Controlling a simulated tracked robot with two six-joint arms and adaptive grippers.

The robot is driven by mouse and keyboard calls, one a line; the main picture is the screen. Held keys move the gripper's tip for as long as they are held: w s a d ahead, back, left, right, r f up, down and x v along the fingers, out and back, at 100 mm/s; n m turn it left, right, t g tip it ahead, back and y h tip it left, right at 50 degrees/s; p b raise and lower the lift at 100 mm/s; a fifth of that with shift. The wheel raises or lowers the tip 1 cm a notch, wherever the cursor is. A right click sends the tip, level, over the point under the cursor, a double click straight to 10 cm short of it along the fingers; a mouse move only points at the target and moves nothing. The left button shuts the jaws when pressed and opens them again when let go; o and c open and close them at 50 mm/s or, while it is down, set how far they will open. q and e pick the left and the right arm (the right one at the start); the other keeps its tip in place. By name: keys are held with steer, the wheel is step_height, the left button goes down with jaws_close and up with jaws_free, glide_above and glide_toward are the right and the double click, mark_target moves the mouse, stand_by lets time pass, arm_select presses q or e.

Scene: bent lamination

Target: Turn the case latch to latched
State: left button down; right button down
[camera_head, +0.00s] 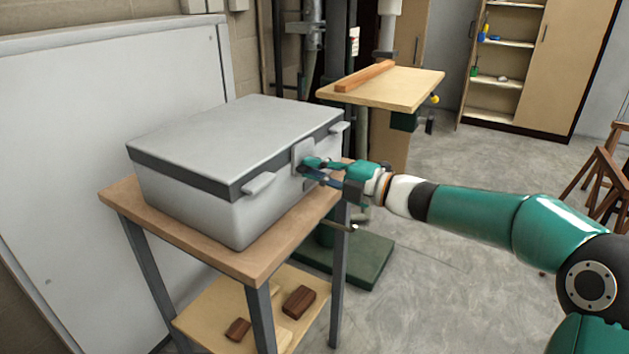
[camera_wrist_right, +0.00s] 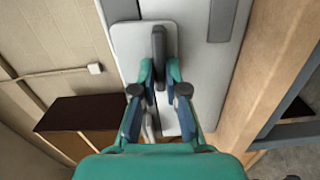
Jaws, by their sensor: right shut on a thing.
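A grey case (camera_head: 235,140) with a dark band under its closed lid stands on a small wooden-topped table. On its front is a light latch plate (camera_head: 303,150), between two grey handles. My right gripper (camera_head: 308,168) is at this plate, coming in from the right. In the right wrist view, the dark latch lever (camera_wrist_right: 158,42) lies over the pale plate (camera_wrist_right: 128,42), and my right gripper (camera_wrist_right: 160,74) is shut on the lever, one finger on each side. The fingers hide part of the lever. My left gripper is not in view.
The small table's top (camera_head: 262,262) has a narrow bare edge around the case. Its lower shelf holds brown blocks (camera_head: 299,302). A drill-press-like stand with a wooden table (camera_head: 400,88) is behind. A white panel (camera_head: 70,160) stands close at the left. Open floor lies right.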

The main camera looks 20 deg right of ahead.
steer(key=shift+f+n+b, duration=0.3)
steer(key=shift+f+n, duration=0.05)
steer(key=shift+n, duration=0.05)
steer(key=c, duration=1.2)
jaws_free()
steer(key=shift+r, duration=0.15)
steer(key=v, duration=1.2)
